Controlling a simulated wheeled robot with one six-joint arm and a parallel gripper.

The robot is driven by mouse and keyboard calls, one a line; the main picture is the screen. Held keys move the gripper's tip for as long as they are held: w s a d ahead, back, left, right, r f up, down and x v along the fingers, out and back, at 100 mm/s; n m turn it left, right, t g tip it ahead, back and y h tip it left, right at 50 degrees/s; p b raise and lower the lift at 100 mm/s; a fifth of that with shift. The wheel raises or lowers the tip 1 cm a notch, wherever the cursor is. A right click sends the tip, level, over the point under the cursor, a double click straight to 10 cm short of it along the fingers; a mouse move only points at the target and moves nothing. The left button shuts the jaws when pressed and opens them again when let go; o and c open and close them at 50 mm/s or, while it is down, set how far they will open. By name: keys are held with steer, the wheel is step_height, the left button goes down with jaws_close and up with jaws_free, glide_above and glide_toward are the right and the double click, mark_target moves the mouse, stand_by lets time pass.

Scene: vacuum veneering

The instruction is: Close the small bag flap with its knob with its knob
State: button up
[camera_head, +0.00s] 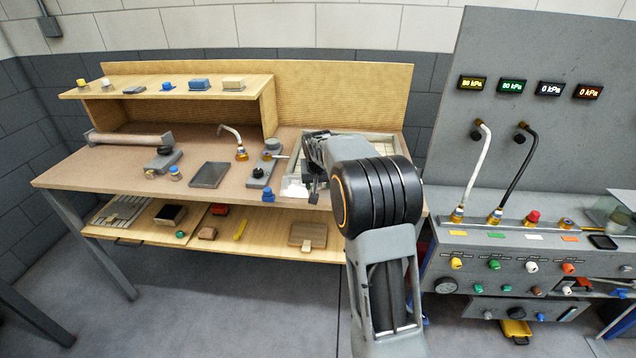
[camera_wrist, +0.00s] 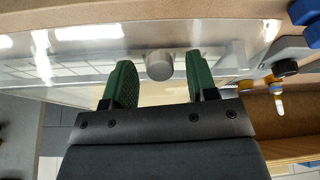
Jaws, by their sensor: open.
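In the wrist view my gripper (camera_wrist: 158,76) is open, its two green fingers apart. A round grey knob (camera_wrist: 159,63) stands between the fingertips, with a gap showing on each side, wider on the right. I cannot tell whether the fingers reach down around it. The knob sits on a clear, shiny sheet (camera_wrist: 88,62), which looks like the small bag with its flap; the flap's edge is hard to make out. In the head view my arm hides most of the bag (camera_head: 292,187) at the right end of the bench, and the knob is hidden.
Left of the bag, a grey fitting with a dark knob (camera_head: 258,172) and a dark plate (camera_head: 210,175) lie on the bench (camera_head: 110,172). A raised shelf (camera_head: 180,92) with small parts stands behind. A control panel (camera_head: 520,245) with hoses stands right.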

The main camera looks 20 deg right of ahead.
steer(key=shift+c, duration=0.3)
steer(key=c, duration=0.9)
steer(key=shift+f+b, duration=0.35)
steer(key=shift+b, duration=0.4)
steer(key=f+t+b, duration=0.1)
steer(key=b, duration=0.2)
steer(key=shift+s+a+h+b, duration=0.1)
steer(key=shift+h+b, duration=0.25)
steer(key=shift+h, duration=0.05)
steer(key=t+b, duration=0.1)
steer(key=b, duration=0.3)
steer(key=shift+f+t+h+b, duration=0.15)
steer(key=shift+t+h+b, duration=0.15)
steer(key=shift+b, duration=0.9)
steer(key=shift+t, duration=0.3)
steer(key=shift+r, duration=0.25)
